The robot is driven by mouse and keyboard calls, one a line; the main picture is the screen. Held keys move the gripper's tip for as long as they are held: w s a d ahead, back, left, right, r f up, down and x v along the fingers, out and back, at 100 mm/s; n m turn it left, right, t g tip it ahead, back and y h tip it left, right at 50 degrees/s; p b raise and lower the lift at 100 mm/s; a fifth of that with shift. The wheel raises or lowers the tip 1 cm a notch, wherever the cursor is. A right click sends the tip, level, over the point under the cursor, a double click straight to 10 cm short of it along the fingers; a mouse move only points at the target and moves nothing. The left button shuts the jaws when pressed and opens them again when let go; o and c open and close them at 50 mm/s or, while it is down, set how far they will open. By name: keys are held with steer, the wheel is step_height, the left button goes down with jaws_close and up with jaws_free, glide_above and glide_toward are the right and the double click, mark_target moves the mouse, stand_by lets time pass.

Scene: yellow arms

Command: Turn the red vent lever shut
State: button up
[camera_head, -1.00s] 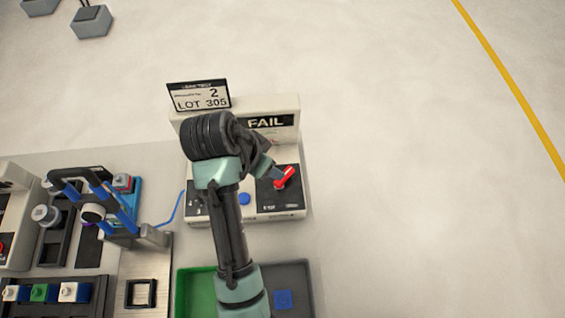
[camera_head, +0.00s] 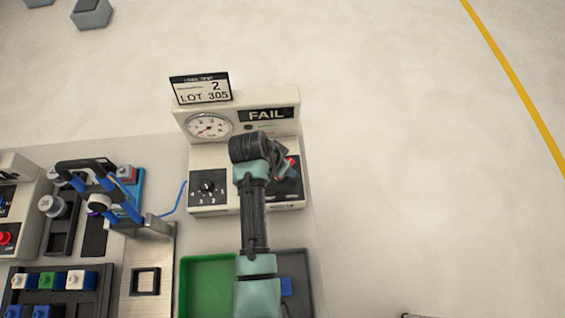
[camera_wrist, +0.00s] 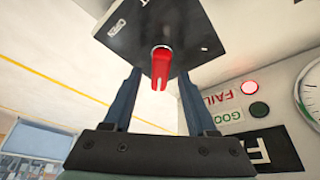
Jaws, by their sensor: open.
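The red vent lever (camera_head: 292,161) is on the black plate at the right of the tester panel (camera_head: 213,202). My arm and gripper hide most of it in the head view. In the wrist view the lever (camera_wrist: 160,68) shows centrally, past and between my two fingers, with a gap on each side. My gripper (camera_wrist: 158,88) is open, and I see no finger touching the lever. In the head view my gripper (camera_head: 284,170) is over the panel's right side, at the lever.
The tester has a round gauge (camera_head: 208,126), a FAIL display (camera_head: 266,115) and a black knob (camera_head: 207,187). A red light (camera_wrist: 249,87) glows beside FAIL. Green (camera_head: 208,280) and grey (camera_head: 296,262) bins lie in front. A blue-handled fixture (camera_head: 105,190) stands left. Floor to the right is clear.

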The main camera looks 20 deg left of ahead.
jaws_close()
stand_by(0.6)
steer(key=n+y+p, duration=0.1)
steer(key=n, duration=0.1)
steer(key=n+y+p, duration=0.1)
steer(key=n, duration=0.1)
steer(key=shift+a+r+n, duration=0.1)
steer(key=shift+a+n, duration=0.1)
steer(key=shift+n, duration=0.2)
steer(key=n, duration=0.1)
steer(key=n+y, duration=0.1)
steer(key=n, duration=0.2)
steer(key=shift+a+y, duration=0.25)
steer(key=shift+y, duration=0.15)
steer(key=n, duration=0.1)
steer(key=n+y, duration=0.1)
steer(key=n, duration=0.1)
steer(key=n+g, duration=0.1)
steer(key=n, duration=0.1)
steer(key=shift+s+a, duration=0.15)
steer(key=shift+a, duration=0.1)
steer(key=shift+s+a+n+g+y+b, duration=0.1)
steer(key=shift+n+g+y+b, duration=0.25)
steer(key=shift+n, duration=0.65)
steer(key=shift+s+a+n+g+y+b, duration=0.15)
steer(key=shift+n+g+b, duration=0.3)
steer(key=shift+n, duration=0.55)
steer(key=shift+d, duration=0.1)
